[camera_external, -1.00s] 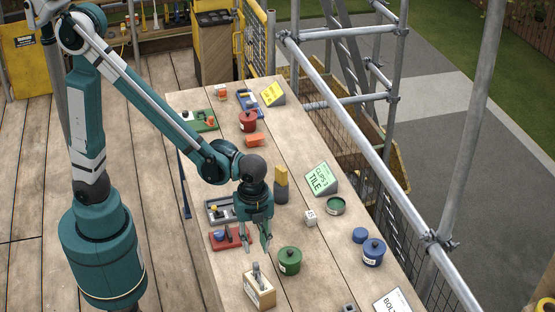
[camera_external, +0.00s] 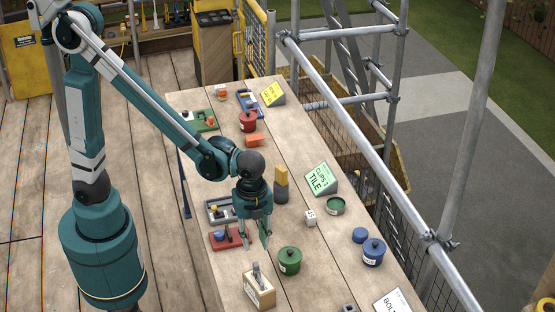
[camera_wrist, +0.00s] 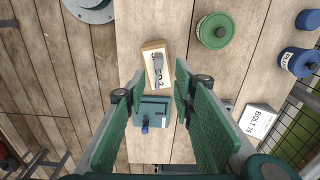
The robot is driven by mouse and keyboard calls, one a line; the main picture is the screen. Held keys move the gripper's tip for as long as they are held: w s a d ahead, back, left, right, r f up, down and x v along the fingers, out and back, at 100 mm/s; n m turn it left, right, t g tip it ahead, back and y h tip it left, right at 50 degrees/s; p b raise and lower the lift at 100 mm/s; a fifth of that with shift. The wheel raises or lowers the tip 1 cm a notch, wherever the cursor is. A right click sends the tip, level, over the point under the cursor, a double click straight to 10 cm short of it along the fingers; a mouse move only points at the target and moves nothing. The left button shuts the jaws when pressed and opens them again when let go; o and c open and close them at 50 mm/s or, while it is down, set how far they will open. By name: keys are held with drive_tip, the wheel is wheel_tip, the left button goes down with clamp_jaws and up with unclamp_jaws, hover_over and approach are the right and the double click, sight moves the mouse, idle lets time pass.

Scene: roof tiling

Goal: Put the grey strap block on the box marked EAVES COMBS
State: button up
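My gripper (camera_external: 257,246) is open and empty above the near part of the table, its fingers pointing down. In the wrist view, the spread fingertips (camera_wrist: 158,72) frame a small wooden box (camera_wrist: 155,60) with dark lettering and a grey metal piece on top. That box (camera_external: 259,290) stands below the gripper in the external view, apart from it. I cannot read EAVES COMBS on any box. The grey strap block is not certain: a dark grey block (camera_external: 281,194) stands under a yellow one, and a small grey piece (camera_external: 348,308) lies at the bottom edge.
A green tin (camera_external: 289,261) is close to the right of the wooden box. A red tray (camera_external: 229,238) and a grey tray (camera_external: 220,210) lie left. A teal tray (camera_wrist: 152,112) shows in the wrist view.

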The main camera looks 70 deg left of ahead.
drive_tip(key=s+a+r+n+t, duration=0.2)
drive_tip(key=a+r+n, duration=0.3)
drive_tip(key=a, duration=0.5)
drive_tip(key=s+a+r+n+t, duration=0.2)
drive_tip(key=a+r+n, duration=0.3)
drive_tip(key=a, duration=0.5)
drive_tip(key=s+a+r+n+t, duration=0.3)
drive_tip(key=a+n, duration=0.4)
drive_tip(key=a, duration=0.3)
drive_tip(key=shift+s+r+n, duration=0.3)
drive_tip(key=shift+s+r, duration=0.4)
drive_tip(key=shift+r, duration=0.2)
drive_tip(key=shift+a+f, duration=0.1)
wheel_tip(320, 180, down, 7)
drive_tip(key=b, duration=0.6)
drive_tip(key=shift+r+b, duration=0.2)
drive_tip(key=shift+b, duration=0.2)
